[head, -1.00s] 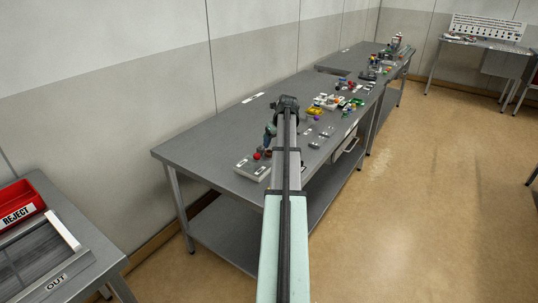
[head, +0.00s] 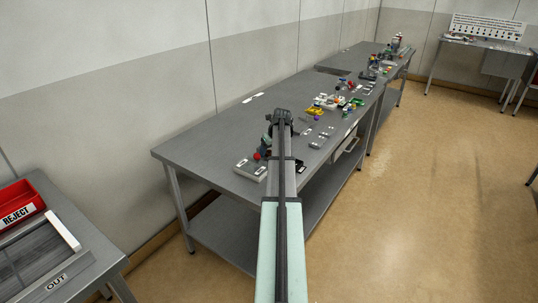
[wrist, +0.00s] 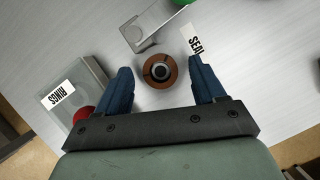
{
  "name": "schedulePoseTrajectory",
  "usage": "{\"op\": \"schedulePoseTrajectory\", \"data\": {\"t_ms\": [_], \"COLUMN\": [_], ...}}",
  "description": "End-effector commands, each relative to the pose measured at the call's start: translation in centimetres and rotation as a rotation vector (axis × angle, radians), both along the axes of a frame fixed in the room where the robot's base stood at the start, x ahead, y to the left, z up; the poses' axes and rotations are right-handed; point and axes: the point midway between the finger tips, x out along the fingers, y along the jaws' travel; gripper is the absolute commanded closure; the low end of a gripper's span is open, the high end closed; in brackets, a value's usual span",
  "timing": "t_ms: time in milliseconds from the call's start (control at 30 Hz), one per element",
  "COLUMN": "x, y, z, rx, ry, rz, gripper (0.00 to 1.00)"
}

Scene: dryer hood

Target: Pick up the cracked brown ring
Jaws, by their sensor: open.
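The brown ring (wrist: 147,69) shows in the wrist view, lying on the grey table around or on a dark round piece with a pale centre. A dark line crosses the ring near its top, perhaps the crack. My gripper (wrist: 161,77) is open, its two blue fingers apart on either side of the ring's near side, with nothing between them held. I cannot tell how high the fingers are above the table. In the head view my gripper (head: 270,128) is over the near part of the table, and the ring is hidden or too small to make out.
A grey block labelled RINGS (wrist: 84,83) with a red ball (wrist: 82,113) is at the left. A metal bracket (wrist: 138,35) stands just beyond the ring, beside a SEAL label (wrist: 192,40). A green object (wrist: 182,2) is at the top edge. Bare table lies right.

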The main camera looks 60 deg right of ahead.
Motion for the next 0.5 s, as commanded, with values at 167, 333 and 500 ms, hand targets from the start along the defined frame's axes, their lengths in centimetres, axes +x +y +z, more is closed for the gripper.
{"op": "schedulePoseTrajectory", "data": {"t_ms": [167, 333, 500], "x": [-0.01, -0.01, -0.01], "y": [0.02, 0.02, 0.02], "z": [0.01, 0.01, 0.01], "rx": [0.000, 0.000, 0.000], "ry": [0.000, 0.000, 0.000], "rz": [0.000, 0.000, 0.000], "gripper": [0.45, 0.61, 0.78]}}
